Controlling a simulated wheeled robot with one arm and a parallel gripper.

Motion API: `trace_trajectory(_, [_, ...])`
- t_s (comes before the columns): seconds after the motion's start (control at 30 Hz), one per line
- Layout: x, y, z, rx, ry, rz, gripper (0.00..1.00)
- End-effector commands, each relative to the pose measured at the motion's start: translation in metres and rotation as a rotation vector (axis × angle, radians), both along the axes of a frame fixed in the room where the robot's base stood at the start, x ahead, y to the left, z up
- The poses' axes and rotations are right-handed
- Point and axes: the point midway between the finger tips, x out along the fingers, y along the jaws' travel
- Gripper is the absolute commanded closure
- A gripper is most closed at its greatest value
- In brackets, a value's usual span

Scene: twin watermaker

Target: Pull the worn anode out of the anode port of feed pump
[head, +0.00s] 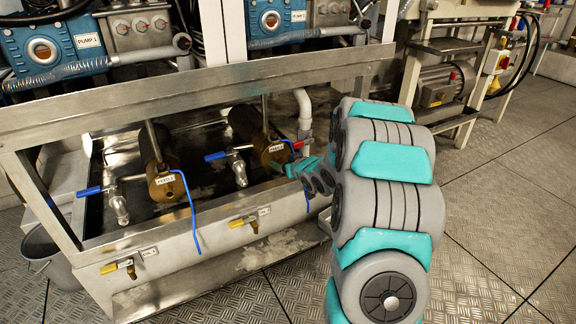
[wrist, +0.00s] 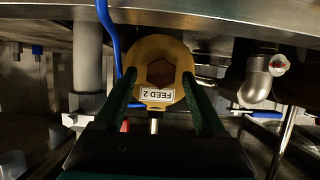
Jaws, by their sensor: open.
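The feed pump labelled FEED 2 (head: 268,150) is a brass cylinder in the lower bay. Its round brass end face (wrist: 176,48) fills the upper middle of the wrist view, with the label upside down. A dark brown hexagon (wrist: 160,74) sits in the middle of this face; I cannot tell whether it is the worn anode or the empty port. My gripper (wrist: 160,76) is open, its two dark fingers reaching to either side of the face below the hexagon. Nothing shows held between them. In the head view my gripper (head: 292,167) is just right of the pump, partly hidden by my arm.
A second brass pump, FEED 1 (head: 166,187), lies to the left. Blue-handled valves (head: 238,165) and a blue cable (head: 190,215) stand near the pumps. A metal frame rail (head: 200,98) crosses above. A grey pipe (wrist: 88,60) is left in the wrist view. Floor at right is clear.

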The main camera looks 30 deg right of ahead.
Motion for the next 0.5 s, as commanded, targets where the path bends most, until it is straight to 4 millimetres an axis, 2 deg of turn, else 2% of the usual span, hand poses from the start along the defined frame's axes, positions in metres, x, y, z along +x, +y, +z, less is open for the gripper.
trace_trajectory(0.2, [0.0122,0.0001,-0.0051,0.001,0.000,-0.001,0.28])
trace_trajectory(0.47, [0.0129,0.0001,-0.0046,0.001,0.000,-0.001,0.28])
trace_trajectory(0.5, [0.0129,0.0001,-0.0046,0.001,0.000,-0.001,0.32])
